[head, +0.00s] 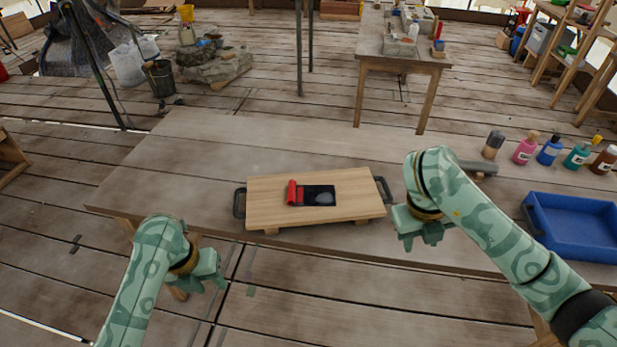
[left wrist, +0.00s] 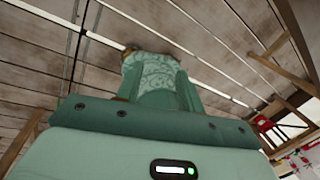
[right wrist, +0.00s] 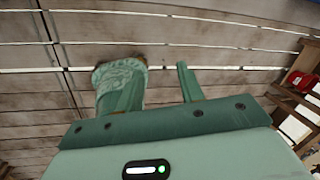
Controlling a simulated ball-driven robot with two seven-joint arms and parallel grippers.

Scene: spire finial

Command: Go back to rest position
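My left gripper (head: 210,284) hangs in front of the table's near edge at the left, empty, its two fingers apart. My right gripper (head: 422,242) is over the table's near edge, right of the wooden board, also empty with its fingers apart. In the right wrist view, the right gripper's fingers (right wrist: 155,95) show with a gap between them. In the left wrist view, the left gripper's fingers (left wrist: 165,95) are partly confused with my patterned arm behind. Neither gripper touches anything.
A wooden board (head: 260,207) with dark handles lies on the table (head: 160,165). It bears a red roller (head: 292,193) and a black plate (head: 319,195). A blue tray (head: 575,228) and several bottles (head: 525,150) stand at the right. The table's left part is clear.

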